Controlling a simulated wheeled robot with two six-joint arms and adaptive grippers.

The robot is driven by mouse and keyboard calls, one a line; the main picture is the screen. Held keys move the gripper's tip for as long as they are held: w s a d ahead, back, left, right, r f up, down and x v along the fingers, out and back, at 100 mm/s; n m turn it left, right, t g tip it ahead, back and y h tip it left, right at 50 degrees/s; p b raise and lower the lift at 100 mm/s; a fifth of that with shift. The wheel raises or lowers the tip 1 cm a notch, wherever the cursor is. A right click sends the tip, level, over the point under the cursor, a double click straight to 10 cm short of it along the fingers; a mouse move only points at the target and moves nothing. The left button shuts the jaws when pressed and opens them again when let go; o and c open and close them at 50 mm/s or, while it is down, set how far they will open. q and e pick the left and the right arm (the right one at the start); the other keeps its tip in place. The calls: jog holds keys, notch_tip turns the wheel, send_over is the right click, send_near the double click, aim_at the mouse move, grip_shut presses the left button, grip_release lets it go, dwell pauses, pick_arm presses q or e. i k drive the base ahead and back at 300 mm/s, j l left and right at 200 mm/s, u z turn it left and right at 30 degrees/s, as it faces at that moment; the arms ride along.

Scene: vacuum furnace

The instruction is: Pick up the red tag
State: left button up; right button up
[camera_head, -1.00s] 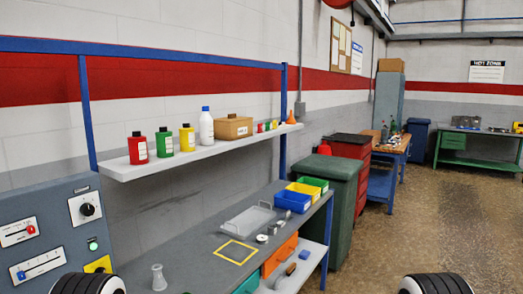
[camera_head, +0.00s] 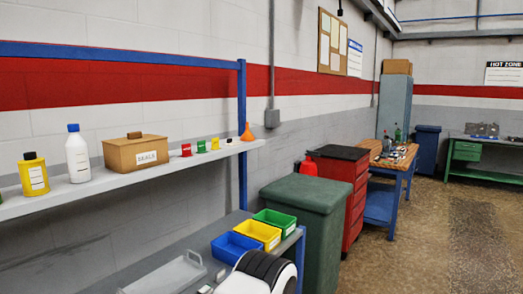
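A black and white part of one of my arms (camera_head: 262,272) shows at the bottom edge, over the front of the grey bench. Neither of my grippers is in view.
The shelf also bears a yellow bottle (camera_head: 33,174), a white bottle (camera_head: 78,154), a SEALS box (camera_head: 136,153) and an orange funnel (camera_head: 246,132). Blue (camera_head: 236,247), yellow (camera_head: 257,235) and green (camera_head: 275,222) bins sit below. A green bin (camera_head: 313,225) stands beside the bench; floor at right is clear.

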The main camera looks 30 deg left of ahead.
aim_at(186, 148)
jog(key=i+u, duration=0.2)
jog(key=i, duration=0.25)
jog(key=i+l+u, duration=0.25)
jog(key=i, duration=0.2)
jog(key=i+l+u, duration=0.2)
jog(key=i, duration=0.2)
jog(key=i+l+u, duration=0.2)
jog(key=i, duration=0.25)
